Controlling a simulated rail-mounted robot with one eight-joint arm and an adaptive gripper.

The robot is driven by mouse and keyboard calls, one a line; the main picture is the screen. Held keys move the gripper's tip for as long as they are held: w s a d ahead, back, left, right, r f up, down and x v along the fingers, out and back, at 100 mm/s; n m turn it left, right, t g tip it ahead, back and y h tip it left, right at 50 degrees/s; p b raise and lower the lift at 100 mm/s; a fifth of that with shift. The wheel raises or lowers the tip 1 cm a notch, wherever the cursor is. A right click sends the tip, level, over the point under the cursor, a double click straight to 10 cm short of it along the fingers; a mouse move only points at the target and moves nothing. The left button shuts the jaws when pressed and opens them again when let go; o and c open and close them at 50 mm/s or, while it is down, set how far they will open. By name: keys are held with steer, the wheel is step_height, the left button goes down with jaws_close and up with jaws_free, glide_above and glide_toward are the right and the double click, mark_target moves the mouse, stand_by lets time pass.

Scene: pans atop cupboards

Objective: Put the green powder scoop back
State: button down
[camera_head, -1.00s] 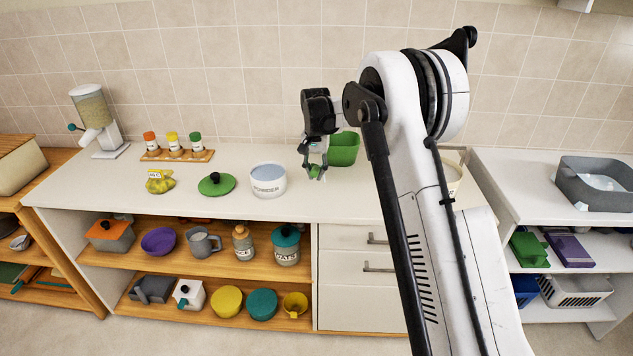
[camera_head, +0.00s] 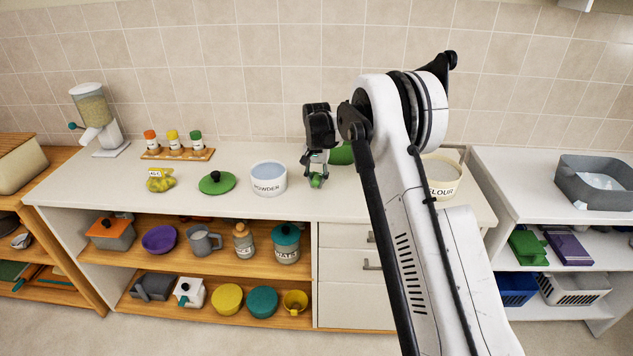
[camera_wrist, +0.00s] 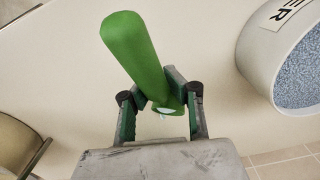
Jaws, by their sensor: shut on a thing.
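My gripper (camera_head: 316,176) is shut on the green powder scoop (camera_head: 317,181), just right of the powder tub. In the wrist view, the green scoop (camera_wrist: 138,48) shows a long rounded handle tilted up and left from between the fingers of my gripper (camera_wrist: 160,97); its lower end is partly hidden by them. The white powder tub (camera_head: 268,187) stands open on the counter with bluish powder inside; it also shows in the wrist view (camera_wrist: 255,62). The scoop is outside the tub. Its exact height over the counter is hard to tell.
A green bin (camera_head: 341,156) stands behind my gripper, partly hidden by my arm. A green lid with a black knob (camera_head: 215,183) lies left of the tub. A flour tub (camera_head: 443,180) stands right of my arm. The counter (camera_head: 270,211) is clear in front.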

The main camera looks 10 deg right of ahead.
steer(key=c, duration=1.8)
jaws_free()
steer(key=shift+f, duration=0.1)
steer(key=shift+o, duration=0.2)
step_height(320, 180, up, 12)
steer(key=shift+r, duration=0.25)
steer(key=s+r+n+t, duration=0.1)
steer(key=s+r+t, duration=0.1)
steer(key=s+r, duration=0.8)
steer(key=s+r+n+t, duration=0.15)
steer(key=s+r, duration=0.55)
steer(key=s, duration=0.7)
steer(key=s+f+n+t, duration=0.1)
steer(key=s+f, duration=0.3)
steer(key=s, duration=0.8)
steer(key=s+d+f+n+t, duration=0.1)
steer(key=s+f+t, duration=0.2)
steer(key=s, duration=0.9)
steer(key=shift+s+d+f, duration=0.2)
steer(key=shift+s+f, duration=0.15)
steer(key=shift+f, duration=0.05)
